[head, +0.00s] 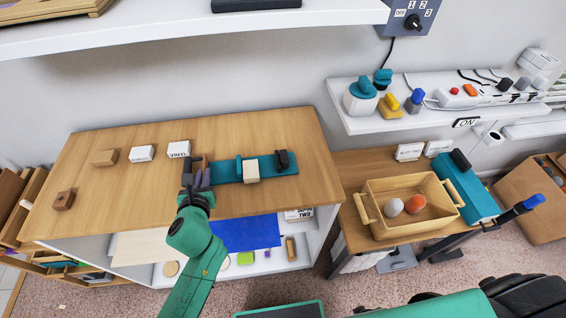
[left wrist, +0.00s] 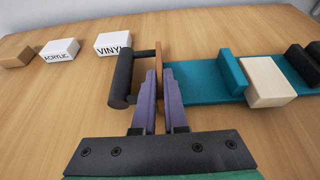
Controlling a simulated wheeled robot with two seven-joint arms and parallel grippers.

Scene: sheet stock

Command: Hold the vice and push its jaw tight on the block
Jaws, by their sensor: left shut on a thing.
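The vice has a teal base (head: 224,172) lying along the wooden counter. It carries a teal jaw (left wrist: 231,75), a black jaw (left wrist: 303,64) and, at its left end, an upright brown plate (left wrist: 159,70) with a black bar handle (left wrist: 122,78). The cream block (head: 251,171) sits by the teal jaw; it also shows in the left wrist view (left wrist: 266,82). A gap shows between block and black jaw. My left gripper (head: 200,178) is shut on the brown plate, its purple fingers (left wrist: 160,101) either side. I cannot make out my right gripper.
White labelled blocks (head: 178,149) and brown blocks (head: 104,157) stand left of the vice. A wooden tray (head: 438,215) with two egg-like things is on the lower right table. A white shelf (head: 350,122) hangs above it. The counter's right end is clear.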

